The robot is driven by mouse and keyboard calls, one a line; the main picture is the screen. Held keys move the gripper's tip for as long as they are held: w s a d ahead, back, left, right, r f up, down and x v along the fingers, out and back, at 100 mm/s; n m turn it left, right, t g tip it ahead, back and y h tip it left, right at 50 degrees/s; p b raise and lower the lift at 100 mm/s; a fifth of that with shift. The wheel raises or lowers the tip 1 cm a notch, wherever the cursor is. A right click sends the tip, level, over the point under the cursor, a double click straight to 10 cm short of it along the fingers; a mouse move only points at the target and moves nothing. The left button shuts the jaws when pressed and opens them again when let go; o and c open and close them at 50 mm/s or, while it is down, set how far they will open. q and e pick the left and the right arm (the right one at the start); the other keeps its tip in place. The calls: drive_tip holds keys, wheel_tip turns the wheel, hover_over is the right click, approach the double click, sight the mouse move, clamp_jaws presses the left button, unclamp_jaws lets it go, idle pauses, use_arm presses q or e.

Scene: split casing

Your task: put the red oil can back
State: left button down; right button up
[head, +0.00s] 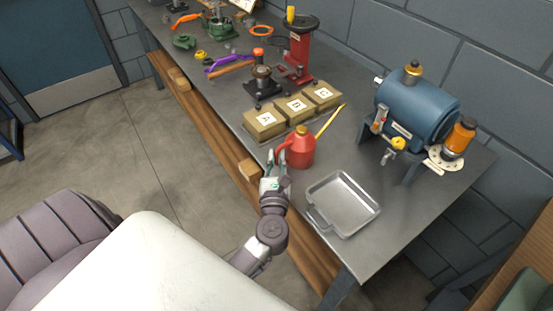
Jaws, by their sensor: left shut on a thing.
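The red oil can (301,149) with a yellow cap and a long yellow spout stands upright on the grey bench, or just above it; I cannot tell which. Its spout points to the back right. My left gripper (276,163) is at the can's left side, near the bench's front edge, shut on the can. The fingers partly hide the can's left side and handle. My right gripper is not in view.
A metal tray (342,203) lies right of the can. Boxes marked A (264,124), B (295,108) and C (322,95) stand behind it. A blue tank (417,108) stands at the back right. Bare bench lies between tray and tank.

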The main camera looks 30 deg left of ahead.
use_arm(q)
drive_tip(key=shift+r, duration=0.15)
drive_tip(key=shift+f, duration=0.25)
drive_tip(key=c, duration=1.2)
unclamp_jaws()
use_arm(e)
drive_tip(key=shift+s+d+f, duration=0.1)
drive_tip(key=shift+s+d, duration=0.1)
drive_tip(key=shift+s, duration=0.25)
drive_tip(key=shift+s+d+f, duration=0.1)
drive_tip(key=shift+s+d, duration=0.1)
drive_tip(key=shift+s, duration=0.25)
use_arm(q)
drive_tip(key=shift+r, duration=0.2)
drive_tip(key=shift+s+d+f, duration=0.15)
drive_tip(key=shift+s+d, duration=0.05)
drive_tip(key=shift+s, duration=0.05)
drive_tip(key=b+v, duration=0.3)
drive_tip(key=v, duration=0.8)
drive_tip(key=shift+s+b, duration=0.25)
drive_tip(key=shift+b, duration=0.05)
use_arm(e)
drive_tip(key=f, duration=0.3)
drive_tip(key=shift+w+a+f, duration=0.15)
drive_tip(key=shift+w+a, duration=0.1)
